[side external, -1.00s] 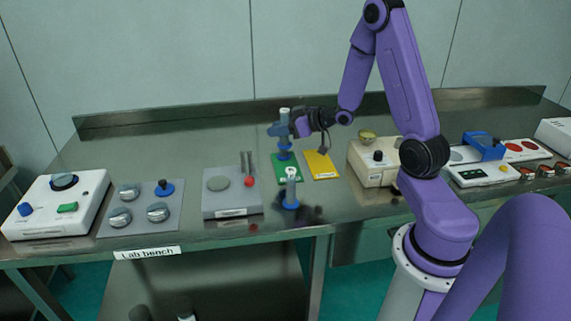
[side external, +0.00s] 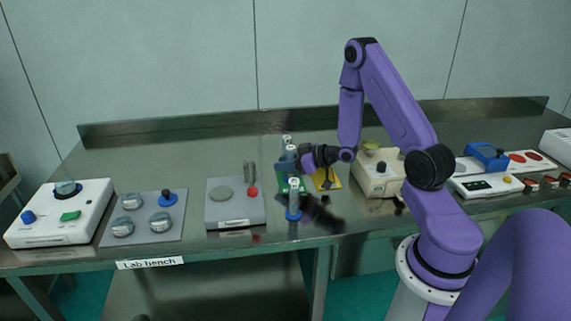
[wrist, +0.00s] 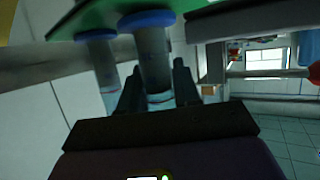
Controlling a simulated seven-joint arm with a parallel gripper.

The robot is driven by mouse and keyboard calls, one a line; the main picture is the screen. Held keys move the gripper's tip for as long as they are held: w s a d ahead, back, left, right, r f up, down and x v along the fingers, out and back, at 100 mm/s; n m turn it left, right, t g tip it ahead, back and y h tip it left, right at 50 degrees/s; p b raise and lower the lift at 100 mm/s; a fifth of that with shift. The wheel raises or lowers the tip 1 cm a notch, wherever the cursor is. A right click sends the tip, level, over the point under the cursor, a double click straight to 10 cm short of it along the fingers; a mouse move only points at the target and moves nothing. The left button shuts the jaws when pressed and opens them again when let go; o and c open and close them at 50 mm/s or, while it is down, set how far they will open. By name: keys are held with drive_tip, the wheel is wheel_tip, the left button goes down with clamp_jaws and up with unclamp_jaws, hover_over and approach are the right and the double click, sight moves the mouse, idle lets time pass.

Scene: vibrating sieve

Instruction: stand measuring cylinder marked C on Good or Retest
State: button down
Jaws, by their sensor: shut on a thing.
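My gripper (side external: 294,160) is shut on a measuring cylinder (wrist: 153,65), a clear tube with a blue base. The held cylinder looks upright at the green mat (side external: 283,186); I cannot tell whether its base touches it. A second blue-based cylinder (side external: 286,140) stands just behind it, and it also shows left of the held one in the wrist view (wrist: 102,60). The yellow mat (side external: 329,180) lies right of the green one, partly behind my gripper. No letter on any cylinder is readable.
A grey device labelled Tapper (side external: 234,204) stands left of the mats, and a beige device (side external: 378,176) stands to the right. A grey plate with knobs (side external: 143,218) and a white device (side external: 60,215) are farther left. The bench behind the mats is clear.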

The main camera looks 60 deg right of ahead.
drive_tip(key=shift+f, duration=0.25)
drive_tip(key=c, duration=0.8)
unclamp_jaws()
drive_tip(key=shift+r, duration=0.25)
drive_tip(key=v, duration=0.7)
drive_tip(key=shift+s, duration=0.25)
